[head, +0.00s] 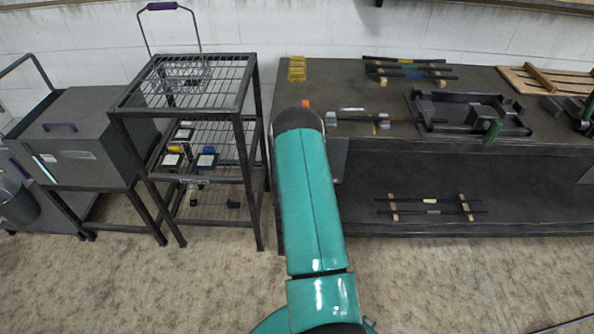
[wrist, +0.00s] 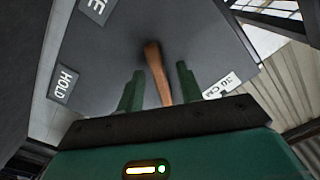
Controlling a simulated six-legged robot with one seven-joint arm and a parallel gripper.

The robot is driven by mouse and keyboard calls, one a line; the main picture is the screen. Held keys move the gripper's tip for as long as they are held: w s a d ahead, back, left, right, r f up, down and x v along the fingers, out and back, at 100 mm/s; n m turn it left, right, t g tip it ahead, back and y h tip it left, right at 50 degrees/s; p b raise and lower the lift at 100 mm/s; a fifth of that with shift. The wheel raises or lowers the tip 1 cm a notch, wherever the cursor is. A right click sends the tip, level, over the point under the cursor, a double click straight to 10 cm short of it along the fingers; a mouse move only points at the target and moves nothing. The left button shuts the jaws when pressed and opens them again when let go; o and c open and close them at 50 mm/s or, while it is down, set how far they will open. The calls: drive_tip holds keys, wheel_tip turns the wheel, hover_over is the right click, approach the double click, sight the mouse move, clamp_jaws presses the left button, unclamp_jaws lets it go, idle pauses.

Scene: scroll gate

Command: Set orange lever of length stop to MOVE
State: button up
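The orange lever (wrist: 157,75) stands out from a dark grey plate (wrist: 110,50) in the wrist view. Its far end points to the top of the picture, tilted slightly left. A label reading HOLD (wrist: 63,84) is at the plate's left, and a label partly cut off, ending in "VE" (wrist: 97,8), is at the upper left. My gripper (wrist: 160,68) is open, with one green finger on each side of the lever and visible gaps to both. In the head view only a small orange tip (head: 306,103) shows past my arm, which hides my gripper.
A wire rack (head: 185,80) stands left of my arm.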

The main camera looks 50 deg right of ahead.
drive_tip(key=v, duration=1.3)
drive_tip(key=shift+s+a, duration=0.3)
